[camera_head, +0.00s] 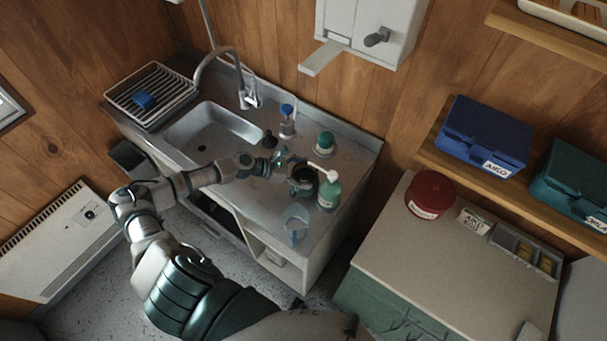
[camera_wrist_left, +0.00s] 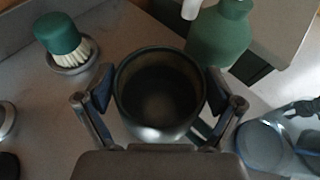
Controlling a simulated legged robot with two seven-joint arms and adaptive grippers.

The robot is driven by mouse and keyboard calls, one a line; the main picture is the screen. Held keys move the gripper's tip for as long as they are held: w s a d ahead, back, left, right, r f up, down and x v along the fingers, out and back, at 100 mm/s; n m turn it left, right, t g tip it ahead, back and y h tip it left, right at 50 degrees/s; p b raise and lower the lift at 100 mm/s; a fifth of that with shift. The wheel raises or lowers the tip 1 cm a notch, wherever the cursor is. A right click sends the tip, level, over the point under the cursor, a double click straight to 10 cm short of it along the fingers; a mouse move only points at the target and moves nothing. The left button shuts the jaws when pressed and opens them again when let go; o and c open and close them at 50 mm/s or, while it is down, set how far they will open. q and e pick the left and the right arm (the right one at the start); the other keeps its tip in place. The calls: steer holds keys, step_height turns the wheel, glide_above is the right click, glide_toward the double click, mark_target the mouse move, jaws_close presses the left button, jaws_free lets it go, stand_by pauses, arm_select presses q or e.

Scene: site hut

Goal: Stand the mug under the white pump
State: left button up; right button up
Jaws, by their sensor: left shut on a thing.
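My left gripper (camera_head: 289,174) is shut on the dark mug (camera_head: 302,187), with one finger on each side of it. In the left wrist view the mug (camera_wrist_left: 160,118) is upright and its open mouth looks empty. I cannot tell whether its base touches the counter. The white pump (camera_head: 323,174) sits on a green bottle (camera_head: 329,195) just right of the mug. In the wrist view the pump's white spout (camera_wrist_left: 190,9) shows beyond the mug's far rim, a little right of its middle, not over the mouth. My right gripper is out of view.
A green brush (camera_head: 325,142) in a holder stands behind the mug. A blue-topped bottle (camera_head: 287,122) is near the tap. A clear cup (camera_head: 295,228) stands at the counter's front. The sink (camera_head: 213,134) and dish rack (camera_head: 152,95) are to the left.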

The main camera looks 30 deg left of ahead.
arm_select(q)
steer(key=shift+d+f, duration=0.3)
steer(key=shift+d, duration=0.2)
steer(key=shift+d+f, duration=0.3)
steer(key=shift+d, duration=0.2)
steer(key=o, duration=1.5)
steer(key=shift+a+f, duration=0.1)
steer(key=shift+a, duration=0.4)
steer(key=shift+s+a, duration=0.45)
steer(key=shift+a, duration=0.4)
steer(key=v, duration=0.2)
steer(key=b+v, duration=0.1)
steer(key=v, duration=0.1)
steer(key=shift+s+d+r, duration=0.15)
steer(key=shift+s+r, duration=0.1)
steer(key=shift+s, duration=0.05)
steer(key=shift+p+v, duration=0.95)
steer(key=shift+v, duration=2.05)
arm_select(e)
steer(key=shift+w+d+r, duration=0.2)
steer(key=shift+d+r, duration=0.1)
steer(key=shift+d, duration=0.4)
